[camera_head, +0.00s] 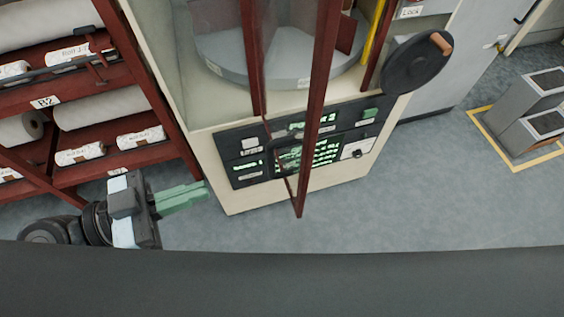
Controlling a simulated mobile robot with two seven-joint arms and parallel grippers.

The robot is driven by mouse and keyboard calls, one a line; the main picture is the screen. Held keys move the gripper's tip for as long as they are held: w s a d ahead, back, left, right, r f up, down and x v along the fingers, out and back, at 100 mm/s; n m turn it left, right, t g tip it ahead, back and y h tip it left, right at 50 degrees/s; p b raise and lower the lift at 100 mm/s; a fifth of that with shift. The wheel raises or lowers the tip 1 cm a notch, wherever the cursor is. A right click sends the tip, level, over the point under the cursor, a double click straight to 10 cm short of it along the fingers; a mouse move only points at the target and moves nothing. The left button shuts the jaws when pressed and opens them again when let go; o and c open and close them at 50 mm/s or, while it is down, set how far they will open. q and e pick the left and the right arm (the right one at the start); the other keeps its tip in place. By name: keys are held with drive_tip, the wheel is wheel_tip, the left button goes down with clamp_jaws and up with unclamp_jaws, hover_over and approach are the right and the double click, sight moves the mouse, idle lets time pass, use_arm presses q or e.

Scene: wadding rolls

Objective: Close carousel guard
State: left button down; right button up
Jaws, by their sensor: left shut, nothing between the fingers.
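The carousel guard (316,110) is a dark red frame. It stands out from the cabinet front and crosses in front of the control panel, so it appears swung open. Its lower corner hangs above the floor just past the panel. Behind it, the grey round carousel (285,62) sits inside the cream cabinet (208,108). My left gripper (206,194) has green fingers, is shut and empty, and points right over the floor. It is left of the guard's lower corner, near the cabinet's lower left edge, with a gap to the guard. My right gripper is not in view.
A black control panel (240,158) with green displays is on the cabinet front. A black disc with a wooden knob (412,66) juts out at its right. A red rack (130,160) with white rolls stands left. Grey steps (535,105) stand far right. Floor in front is clear.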

use_arm(q)
drive_tip(key=shift+m+g+h, duration=0.7)
drive_tip(key=shift+m, duration=0.1)
drive_tip(key=r, duration=0.1)
drive_tip(key=s+r, duration=0.1)
drive_tip(key=r, duration=0.1)
drive_tip(key=shift+s+d+r, duration=0.2)
drive_tip(key=shift+d+r, duration=0.2)
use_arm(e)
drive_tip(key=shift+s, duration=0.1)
use_arm(q)
approach(307, 160)
drive_tip(key=p+x, duration=0.1)
drive_tip(key=x, duration=0.2)
drive_tip(key=p+x, duration=0.1)
drive_tip(key=x, duration=0.1)
drive_tip(key=shift+d+r+p, duration=0.2)
drive_tip(key=shift+r+p, duration=0.1)
drive_tip(key=shift+r, duration=0.05)
drive_tip(key=shift+w+d+f, duration=0.15)
drive_tip(key=shift+d, duration=0.4)
drive_tip(key=shift+d+f, duration=0.1)
drive_tip(key=shift+d, duration=0.1)
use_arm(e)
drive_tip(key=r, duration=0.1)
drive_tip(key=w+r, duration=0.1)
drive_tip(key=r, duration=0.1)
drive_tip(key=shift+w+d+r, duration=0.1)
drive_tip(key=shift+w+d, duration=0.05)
